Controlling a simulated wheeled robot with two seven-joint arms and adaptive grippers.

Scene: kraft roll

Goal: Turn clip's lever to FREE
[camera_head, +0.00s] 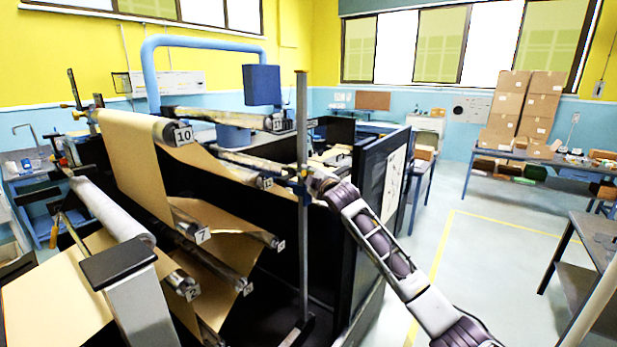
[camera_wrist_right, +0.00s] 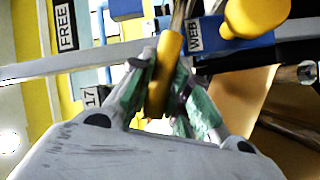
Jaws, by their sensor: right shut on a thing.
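The clip (camera_head: 297,187) is a small blue piece on an upright metal post, small in the head view. In the right wrist view its blue body (camera_wrist_right: 240,52) bears a WEB label (camera_wrist_right: 195,35). A FREE label (camera_wrist_right: 66,25) stands further left. The clip's lever (camera_wrist_right: 163,68) has a yellow grip and a metal shaft running up beside the WEB label, well away from FREE. My right gripper (camera_head: 318,185) reaches the clip from the right; its green-padded fingers (camera_wrist_right: 160,98) are shut on the lever's yellow grip. My left gripper is not in view.
The metal post (camera_head: 303,120) rises in front of the roll machine. Brown kraft paper (camera_head: 140,150) runs over numbered rollers to the left. A black panel (camera_head: 375,190) stands just behind my right arm. Open floor (camera_head: 490,245) lies to the right, with a grey table (camera_head: 595,235) beyond.

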